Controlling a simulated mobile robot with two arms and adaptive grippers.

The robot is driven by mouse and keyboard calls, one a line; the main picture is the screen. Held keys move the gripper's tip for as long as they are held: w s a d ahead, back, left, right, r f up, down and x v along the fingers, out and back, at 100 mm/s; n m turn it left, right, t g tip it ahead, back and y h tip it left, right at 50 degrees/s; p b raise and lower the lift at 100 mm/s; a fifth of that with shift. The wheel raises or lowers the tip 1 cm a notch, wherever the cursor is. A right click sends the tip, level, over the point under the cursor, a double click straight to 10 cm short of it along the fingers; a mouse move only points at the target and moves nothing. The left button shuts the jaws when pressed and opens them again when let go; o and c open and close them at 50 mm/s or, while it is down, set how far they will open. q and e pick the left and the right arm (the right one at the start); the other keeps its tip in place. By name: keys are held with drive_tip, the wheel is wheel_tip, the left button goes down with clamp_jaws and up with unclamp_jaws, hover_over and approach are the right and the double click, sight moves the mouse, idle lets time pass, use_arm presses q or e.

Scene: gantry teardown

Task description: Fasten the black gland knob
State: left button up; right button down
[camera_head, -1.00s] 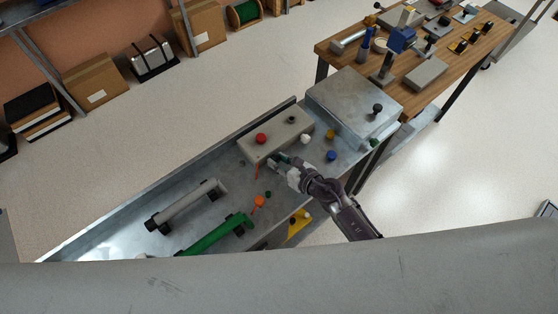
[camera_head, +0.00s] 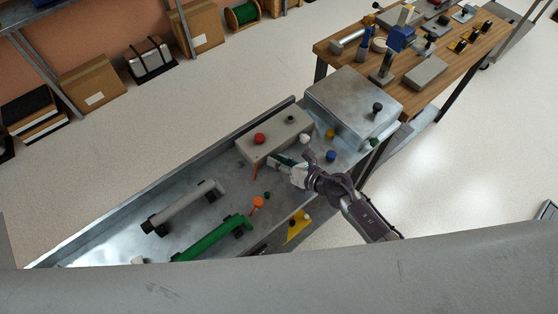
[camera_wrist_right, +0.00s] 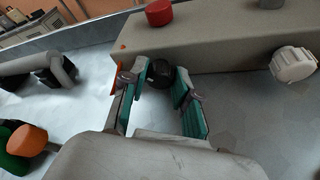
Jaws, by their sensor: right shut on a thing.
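The black gland knob (camera_wrist_right: 160,73) shows in the right wrist view, against the front face of the beige box. The beige box (camera_head: 254,148) carries a red mushroom button (camera_head: 259,139) on top and stands in the metal tray. My right gripper (camera_head: 276,162) is at the front of this box in the head view. In the wrist view its teal-padded fingers (camera_wrist_right: 160,84) are on either side of the knob, shut on it. In the head view the gripper mostly hides the knob. My left gripper is not in view.
A white knob (camera_head: 305,139) is on the box's front right. A blue knob (camera_head: 330,156), an orange knob (camera_head: 258,202), a grey handle (camera_head: 185,205) and a green handle (camera_head: 212,238) are around the tray. A metal box (camera_head: 350,100) stands at the right end.

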drive_tip(key=c, duration=0.9)
unclamp_jaws()
drive_tip(key=shift+o, duration=0.2)
